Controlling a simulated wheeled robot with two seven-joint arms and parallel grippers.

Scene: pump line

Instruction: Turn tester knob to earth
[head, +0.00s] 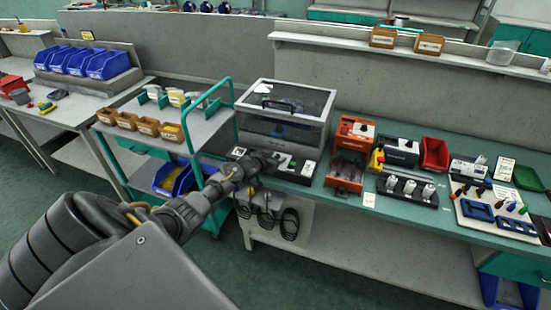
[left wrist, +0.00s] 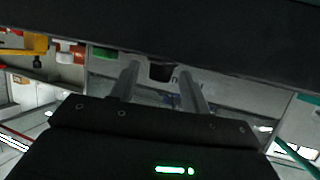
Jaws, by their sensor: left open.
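A tester-like unit with a clear-lidded box (head: 286,115) stands on the green bench in the head view. A low dark control panel (head: 296,168) with white labels sits at its front. My left gripper (head: 268,161) is at the left part of this panel and covers some of it, so no knob can be made out there. In the left wrist view the two fingers (left wrist: 158,88) are apart. A small dark block (left wrist: 160,71) shows between them under a broad dark surface; I cannot tell whether it is the knob, or whether the fingers touch it.
Right of the panel are an orange unit (head: 355,133), an open orange box (head: 345,175), a black instrument (head: 399,152) and a red bin (head: 434,154). A cart (head: 205,132) with a green frame stands at the left.

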